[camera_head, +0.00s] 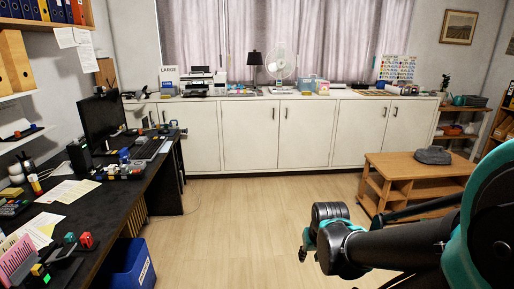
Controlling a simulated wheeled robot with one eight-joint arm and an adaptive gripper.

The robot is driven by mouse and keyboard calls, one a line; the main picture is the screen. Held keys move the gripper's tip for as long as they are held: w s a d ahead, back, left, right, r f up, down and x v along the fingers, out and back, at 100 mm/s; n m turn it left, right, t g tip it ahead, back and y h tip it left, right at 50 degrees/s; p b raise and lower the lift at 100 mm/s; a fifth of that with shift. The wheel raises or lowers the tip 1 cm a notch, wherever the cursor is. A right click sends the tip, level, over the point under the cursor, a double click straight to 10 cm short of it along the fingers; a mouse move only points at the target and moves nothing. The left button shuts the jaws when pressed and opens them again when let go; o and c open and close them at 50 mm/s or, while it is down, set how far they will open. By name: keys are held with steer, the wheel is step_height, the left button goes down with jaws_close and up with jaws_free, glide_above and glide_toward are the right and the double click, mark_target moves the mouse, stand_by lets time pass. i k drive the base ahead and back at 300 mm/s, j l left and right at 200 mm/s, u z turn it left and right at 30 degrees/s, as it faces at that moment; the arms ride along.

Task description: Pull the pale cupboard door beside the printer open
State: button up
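A row of pale cupboard doors runs along the back wall under a white counter, all looking closed. The printer (203,81) stands on the counter at the left. Below it is one pale door (197,140), partly hidden by the desk; to the right is another pale door (251,137) with a dark upright handle near its upper right edge. I cannot tell which door the task means. My gripper (306,245) is at the lower right, over the floor and well short of the cupboards. Its fingers are small and mostly turned away, so its opening is unclear.
A black desk (110,215) with a monitor (101,116) runs down the left side, with a blue bin (128,268) beside it. A wooden bench (410,170) with a grey item on top stands at the right. The wooden floor between is clear up to the cupboards.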

mark_target(250, 127)
steer(key=i+z, duration=0.15)
steer(key=i, duration=0.8)
steer(key=i+z, duration=0.15)
steer(key=i, duration=0.8)
steer(key=i+u, duration=0.1)
steer(key=i, duration=0.75)
steer(key=i+l, duration=0.2)
steer(key=i, duration=0.6)
steer(key=i+u, duration=0.15)
steer(key=u, duration=0.15)
